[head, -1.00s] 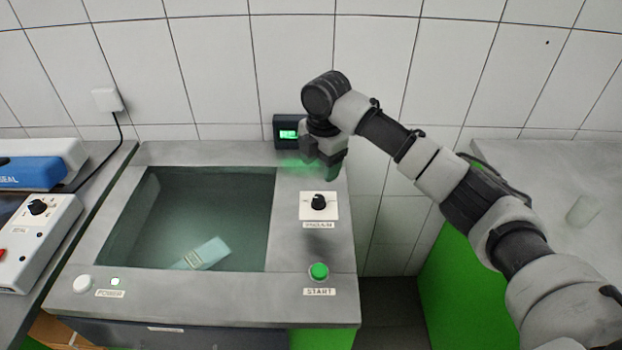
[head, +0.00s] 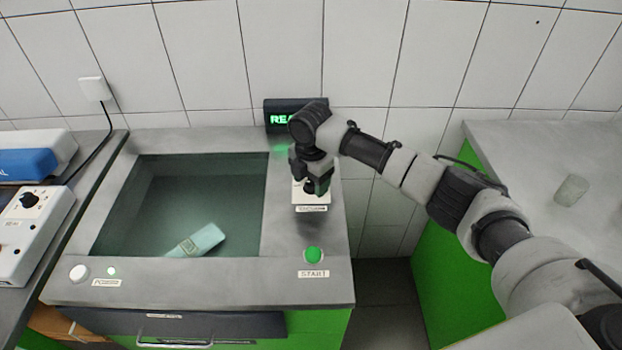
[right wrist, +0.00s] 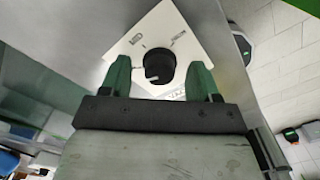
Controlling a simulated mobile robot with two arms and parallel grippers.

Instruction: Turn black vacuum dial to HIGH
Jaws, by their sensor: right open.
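The black vacuum dial (right wrist: 159,65) sits on a white square plate (right wrist: 190,42) with printed marks, seen in the right wrist view. In the head view the plate (head: 322,199) is partly covered by my right gripper (head: 312,188), which hangs above the dial. In the wrist view my right gripper (right wrist: 160,80) is open, with one green fingertip on each side of the dial. A small gap shows between each finger and the dial, and I cannot tell how far down the fingers reach. The dial's setting is not clear. My left gripper is not in view.
A green START button (head: 313,255) is in front of the dial. A sunken basin (head: 180,200) with a pale pouch (head: 196,240) lies to the left. A lit display (head: 283,117) stands behind. A white POWER button (head: 78,273) is at the front left.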

